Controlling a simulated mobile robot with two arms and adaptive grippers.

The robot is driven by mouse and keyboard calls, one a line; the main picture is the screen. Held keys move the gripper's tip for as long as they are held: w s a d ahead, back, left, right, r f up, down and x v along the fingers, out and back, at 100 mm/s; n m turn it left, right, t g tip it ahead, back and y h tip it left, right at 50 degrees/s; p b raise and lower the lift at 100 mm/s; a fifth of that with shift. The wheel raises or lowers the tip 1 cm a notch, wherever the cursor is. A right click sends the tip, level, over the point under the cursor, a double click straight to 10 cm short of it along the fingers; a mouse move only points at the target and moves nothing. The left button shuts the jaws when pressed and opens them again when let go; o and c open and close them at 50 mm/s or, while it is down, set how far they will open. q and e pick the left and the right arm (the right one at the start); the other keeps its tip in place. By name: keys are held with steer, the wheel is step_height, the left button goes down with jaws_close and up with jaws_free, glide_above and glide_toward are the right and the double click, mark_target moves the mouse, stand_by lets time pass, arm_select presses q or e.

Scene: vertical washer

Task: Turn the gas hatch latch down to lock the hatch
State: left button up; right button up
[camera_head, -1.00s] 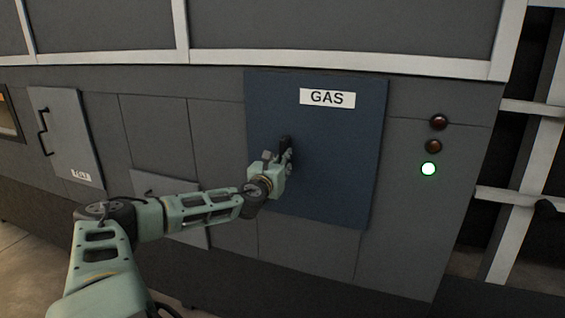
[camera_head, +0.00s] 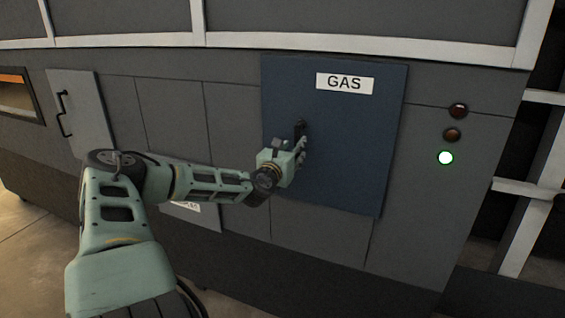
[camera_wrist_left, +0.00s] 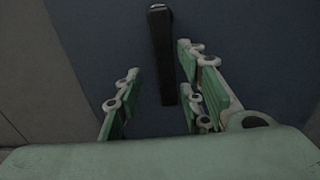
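The blue gas hatch (camera_head: 345,150) lies flat against the grey machine front, with a white GAS label (camera_head: 345,83) near its top. Its black latch (camera_head: 300,129) is on the left part of the hatch, with its lower part hidden by my gripper. My left gripper (camera_head: 300,150) is at the latch. In the left wrist view, the latch (camera_wrist_left: 161,50) is a dark bar, close to upright, and its lower end reaches between the spread fingers of my left gripper (camera_wrist_left: 155,100). The latch is nearer the right finger; whether they touch I cannot tell. My right gripper is not in view.
Right of the hatch are two dark red lamps (camera_head: 457,110) and a lit green one (camera_head: 445,158). A grey door (camera_head: 82,115) with a black handle is at the left. A pale frame rail (camera_head: 370,47) runs above the hatch.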

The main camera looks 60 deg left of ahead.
arm_select(q)
steer(key=v, duration=0.9)
steer(key=shift+d, duration=0.35)
steer(key=shift+s+f, duration=0.1)
steer(key=shift+f, duration=0.05)
